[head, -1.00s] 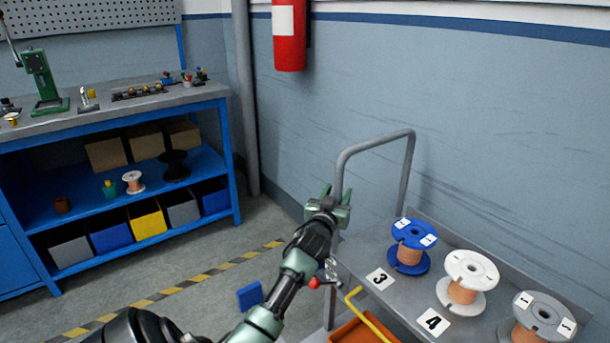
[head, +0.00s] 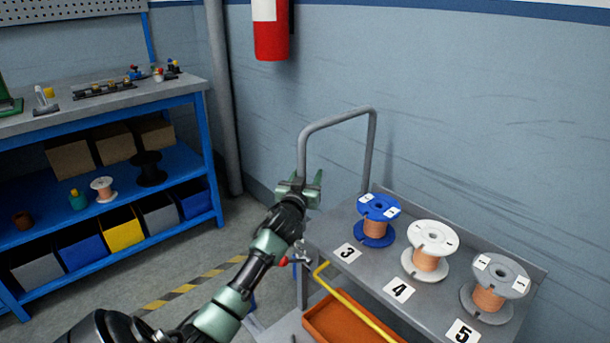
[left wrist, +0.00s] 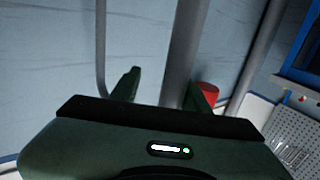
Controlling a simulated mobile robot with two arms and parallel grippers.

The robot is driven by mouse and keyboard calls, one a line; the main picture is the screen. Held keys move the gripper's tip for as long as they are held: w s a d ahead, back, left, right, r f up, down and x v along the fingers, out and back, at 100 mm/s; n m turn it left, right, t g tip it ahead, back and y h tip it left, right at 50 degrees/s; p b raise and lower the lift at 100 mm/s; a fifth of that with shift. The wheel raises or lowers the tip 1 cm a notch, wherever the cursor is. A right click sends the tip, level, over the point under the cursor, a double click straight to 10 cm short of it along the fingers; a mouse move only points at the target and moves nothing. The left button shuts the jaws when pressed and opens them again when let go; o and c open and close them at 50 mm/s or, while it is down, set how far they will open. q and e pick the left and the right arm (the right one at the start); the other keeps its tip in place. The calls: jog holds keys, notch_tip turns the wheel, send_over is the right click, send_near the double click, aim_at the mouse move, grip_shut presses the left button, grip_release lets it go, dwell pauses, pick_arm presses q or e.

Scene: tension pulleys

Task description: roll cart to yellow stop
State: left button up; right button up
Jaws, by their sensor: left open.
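The grey cart (head: 427,308) stands at the right, with a bent tube handle (head: 338,117) at its far left end. My left gripper (head: 311,178) is open at the handle's near upright. In the left wrist view, this grey upright (left wrist: 178,55) runs between the open fingers of my left gripper (left wrist: 165,90); I cannot tell whether they touch it. The handle's other upright (left wrist: 101,45) shows to the left. A yellow-and-black striped band (head: 195,285) lies on the floor left of the cart. No separate yellow stop is clearly visible. My right gripper is not in view.
The cart top carries a blue spool (head: 377,228), a white spool (head: 427,262) and a grey spool (head: 489,300). Below are an orange tray (head: 335,320) and a yellow bar (head: 350,297). A blue workbench (head: 215,165) stands left; a wall is behind the cart.

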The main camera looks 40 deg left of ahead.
pick_arm(q)
jog(key=p+v, duration=0.3)
jog(key=v, duration=0.6)
jog(key=shift+p, duration=0.4)
dwell(0.4)
jog(key=shift+a+r, duration=0.1)
dwell(0.6)
